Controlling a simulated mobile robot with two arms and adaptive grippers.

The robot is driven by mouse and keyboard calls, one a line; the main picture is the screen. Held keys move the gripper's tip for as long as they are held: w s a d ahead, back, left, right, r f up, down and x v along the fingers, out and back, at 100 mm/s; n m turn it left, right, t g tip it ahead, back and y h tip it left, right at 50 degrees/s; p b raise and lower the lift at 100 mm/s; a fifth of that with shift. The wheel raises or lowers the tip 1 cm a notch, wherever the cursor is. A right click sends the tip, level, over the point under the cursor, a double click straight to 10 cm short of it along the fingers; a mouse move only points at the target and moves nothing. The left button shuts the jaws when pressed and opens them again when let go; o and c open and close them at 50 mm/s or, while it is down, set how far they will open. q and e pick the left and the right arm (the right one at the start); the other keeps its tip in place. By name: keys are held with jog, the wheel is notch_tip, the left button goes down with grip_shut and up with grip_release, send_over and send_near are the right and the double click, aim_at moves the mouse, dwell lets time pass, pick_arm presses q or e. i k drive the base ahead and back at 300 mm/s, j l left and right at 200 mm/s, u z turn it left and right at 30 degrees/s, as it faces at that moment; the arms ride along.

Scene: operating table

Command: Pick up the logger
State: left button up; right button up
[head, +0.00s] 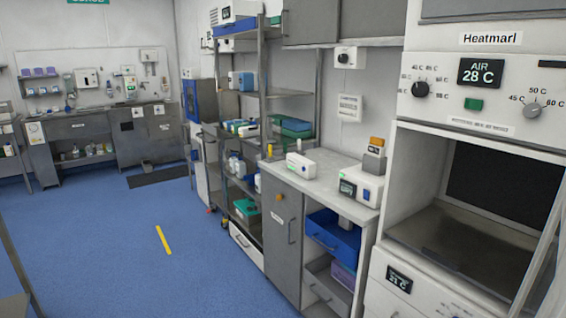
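No gripper of mine shows in the head view. I cannot tell for certain which device is the logger. A small white device (301,164) with a green mark on its side lies on the grey counter (322,190). To its right stands a larger white box (361,184) with a dark display, at the counter's right end. A grey and orange piece (375,156) stands at the back of this box. All of these are apart from me, with nothing holding them.
A white heating cabinet (482,125) with an open chamber stands at the right, beside the counter. Under the counter is an open blue drawer (333,237). A metal shelf rack (264,95) with boxes stands left of the counter. The blue floor (130,250) is largely clear.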

aim_at(295, 162)
jog(key=i+j+u, duration=0.2)
jog(key=i+j, duration=0.15)
jog(key=i+j+u, duration=0.2)
jog(key=i, duration=0.25)
jog(key=i+z, duration=0.35)
jog(key=z, duration=0.15)
jog(key=i+j+z, duration=0.15)
jog(key=i+z, duration=0.2)
jog(key=z, duration=0.15)
